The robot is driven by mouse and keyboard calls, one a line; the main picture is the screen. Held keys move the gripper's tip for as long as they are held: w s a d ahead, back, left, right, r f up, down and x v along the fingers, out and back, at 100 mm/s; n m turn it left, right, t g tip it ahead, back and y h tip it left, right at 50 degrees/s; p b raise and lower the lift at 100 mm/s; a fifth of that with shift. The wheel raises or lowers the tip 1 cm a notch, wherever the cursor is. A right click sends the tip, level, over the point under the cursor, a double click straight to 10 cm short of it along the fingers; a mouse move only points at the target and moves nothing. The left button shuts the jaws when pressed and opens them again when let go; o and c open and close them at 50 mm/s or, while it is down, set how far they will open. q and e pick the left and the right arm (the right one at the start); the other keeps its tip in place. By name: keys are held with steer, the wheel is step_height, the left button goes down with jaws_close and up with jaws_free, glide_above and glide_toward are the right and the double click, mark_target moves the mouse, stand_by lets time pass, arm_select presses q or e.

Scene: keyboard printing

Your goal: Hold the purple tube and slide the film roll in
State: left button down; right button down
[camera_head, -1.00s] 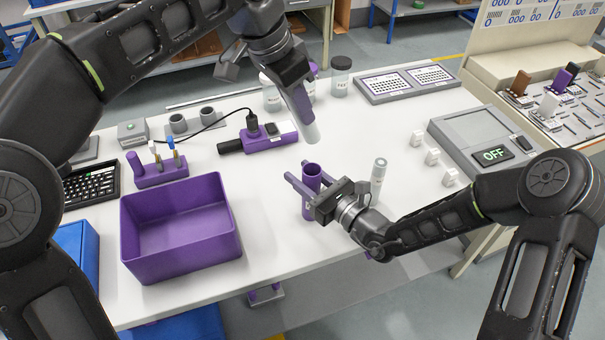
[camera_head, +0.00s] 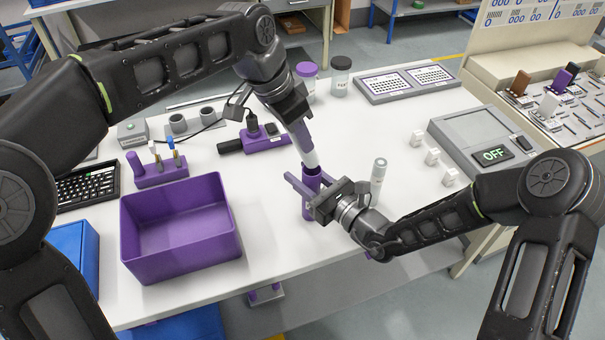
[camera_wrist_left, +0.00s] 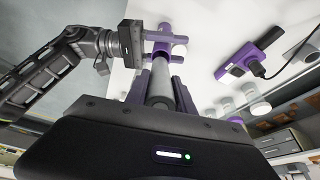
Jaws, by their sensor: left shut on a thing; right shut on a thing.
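The purple tube (camera_head: 308,208) stands upright near the front middle of the table. My right gripper (camera_head: 305,184) is shut around its upper part, coming from the right. My left gripper (camera_head: 300,132) is above the tube, shut on the pale film roll (camera_head: 311,159), which points down and is slightly tilted. The roll's lower end is at the tube's mouth; I cannot tell whether it is inside. In the left wrist view the film roll (camera_wrist_left: 160,84) runs from between my left fingers toward the purple tube (camera_wrist_left: 161,44), which hides behind its end.
A purple bin (camera_head: 182,275) stands to the left of the tube. A small labelled bottle (camera_head: 378,172) stands close behind my right gripper. A purple device with a black plug (camera_head: 266,141) lies behind. A grey machine marked OFF (camera_head: 470,135) is at the right.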

mark_target(298, 146)
arm_select(q)
steer(key=shift+f, duration=1.25)
steer(key=c, duration=1.5)
jaws_free()
steer(key=shift+f, duration=0.25)
steer(key=shift+c, duration=0.2)
steer(key=o, duration=0.5)
steer(key=shift+o, duration=0.2)
steer(key=shift+r, duration=0.1)
steer(key=v, duration=1.2)
